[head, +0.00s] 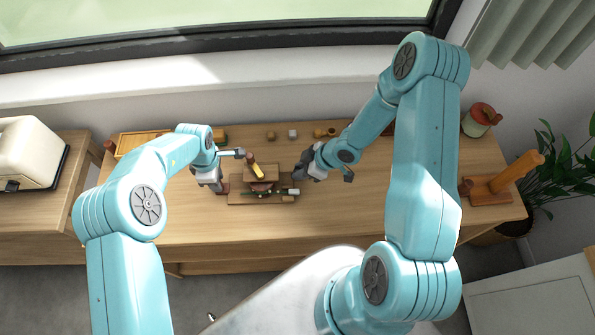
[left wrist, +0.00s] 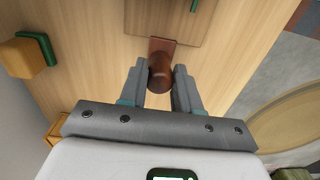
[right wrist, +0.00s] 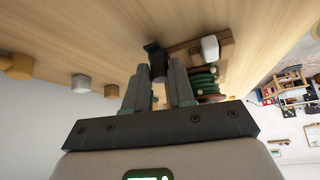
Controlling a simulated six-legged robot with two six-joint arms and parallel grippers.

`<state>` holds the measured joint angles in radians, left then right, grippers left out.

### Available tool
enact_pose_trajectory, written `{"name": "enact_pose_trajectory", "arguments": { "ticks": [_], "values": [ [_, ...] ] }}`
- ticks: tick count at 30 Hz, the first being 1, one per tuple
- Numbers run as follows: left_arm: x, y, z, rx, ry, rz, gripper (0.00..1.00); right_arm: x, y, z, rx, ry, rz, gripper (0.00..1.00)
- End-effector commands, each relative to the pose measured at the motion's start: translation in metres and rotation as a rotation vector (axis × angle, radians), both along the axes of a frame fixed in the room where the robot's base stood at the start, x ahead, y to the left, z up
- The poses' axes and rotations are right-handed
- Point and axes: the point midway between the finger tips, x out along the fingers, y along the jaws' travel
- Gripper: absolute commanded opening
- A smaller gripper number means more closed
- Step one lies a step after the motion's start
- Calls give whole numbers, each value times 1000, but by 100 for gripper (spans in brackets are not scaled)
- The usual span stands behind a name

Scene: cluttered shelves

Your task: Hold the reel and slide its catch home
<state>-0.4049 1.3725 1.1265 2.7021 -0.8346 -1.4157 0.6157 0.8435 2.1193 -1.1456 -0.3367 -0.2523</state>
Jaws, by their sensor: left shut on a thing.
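The reel (head: 262,187) sits on a wooden base (head: 236,199) in the middle of the bench, with a wooden handle standing above it. Its green winding (right wrist: 203,82) and a white block (right wrist: 209,47) show in the right wrist view. My left gripper (head: 219,187) is at the left end of the base. In the left wrist view its fingers are closed around a dark brown knob (left wrist: 160,74) on a reddish plate. My right gripper (head: 304,166) is right of the reel with fingers apart. A dark piece (right wrist: 155,58) shows between or just beyond its tips. I cannot tell which part is the catch.
Small blocks (head: 292,133) stand along the back of the bench. A yellow tray (head: 140,143) is at back left. A red and green pot (head: 481,119) and a wooden stand (head: 491,190) are at right. The bench front is clear.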

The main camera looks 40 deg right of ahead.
Motion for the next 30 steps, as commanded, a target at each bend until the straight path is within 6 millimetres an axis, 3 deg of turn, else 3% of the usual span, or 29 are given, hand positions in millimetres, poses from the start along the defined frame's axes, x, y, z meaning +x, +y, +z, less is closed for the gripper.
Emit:
{"name": "enact_pose_trajectory", "arguments": {
  "ticks": [30],
  "values": [
    [-2,0,-2,1,4,-1,0,9,14,0,1,-2,2,0]
  ]
}}
